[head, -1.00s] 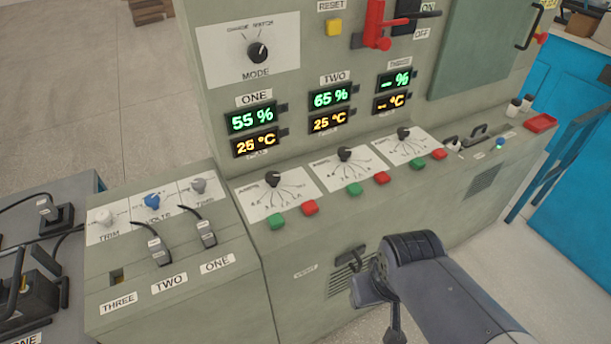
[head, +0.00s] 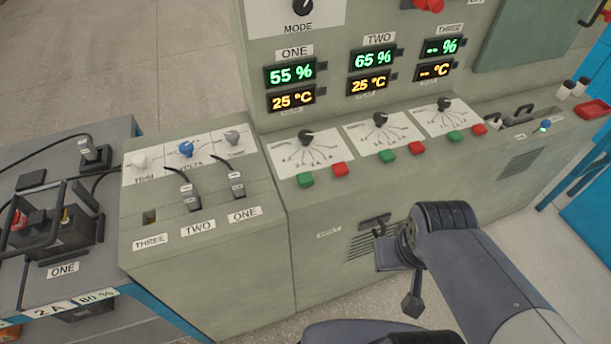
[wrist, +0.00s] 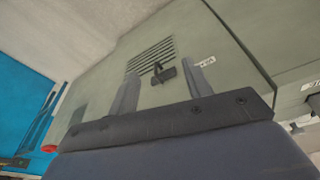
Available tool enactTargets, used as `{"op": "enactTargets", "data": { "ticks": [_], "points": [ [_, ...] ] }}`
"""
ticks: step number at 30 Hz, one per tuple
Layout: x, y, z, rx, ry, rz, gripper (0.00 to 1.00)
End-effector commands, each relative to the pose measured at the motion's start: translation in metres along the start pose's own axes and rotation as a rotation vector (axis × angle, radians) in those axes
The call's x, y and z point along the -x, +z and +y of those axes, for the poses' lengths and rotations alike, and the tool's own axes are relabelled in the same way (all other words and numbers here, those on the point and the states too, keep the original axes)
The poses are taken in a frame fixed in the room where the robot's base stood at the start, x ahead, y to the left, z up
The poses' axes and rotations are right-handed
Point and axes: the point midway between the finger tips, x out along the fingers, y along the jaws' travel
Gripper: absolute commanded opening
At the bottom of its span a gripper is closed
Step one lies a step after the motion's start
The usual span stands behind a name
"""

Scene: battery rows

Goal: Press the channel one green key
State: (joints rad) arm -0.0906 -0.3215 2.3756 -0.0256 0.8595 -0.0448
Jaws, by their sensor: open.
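The channel one green key (head: 306,180) is on the sloping ledge of the grey-green cabinet, at the front left of the dial plate under the ONE displays (head: 290,75). A red key (head: 340,170) is just right of it. The green key is in plain view and nothing touches it. My gripper shows in the wrist view (wrist: 165,72), with its two fingers apart and nothing between them. It faces the cabinet front, with the vent slots and a dark handle beyond the fingers. The key is not seen in the wrist view.
Similar green keys for channels two (head: 387,156) and three (head: 455,137) lie further right. A lower console (head: 200,260) with knobs and plugged cables adjoins on the left. A dark handle (head: 375,222) sticks out by the vent. My arm stands before the cabinet.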

Motion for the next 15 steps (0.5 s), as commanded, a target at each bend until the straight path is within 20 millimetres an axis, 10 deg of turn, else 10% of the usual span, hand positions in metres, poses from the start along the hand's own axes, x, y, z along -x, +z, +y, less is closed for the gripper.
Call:
{"op": "enactTargets", "data": {
  "ticks": [15],
  "points": [
    [0.0000,0.0000,0.0000,0.000,0.000,0.000,0.05]
  ]
}}
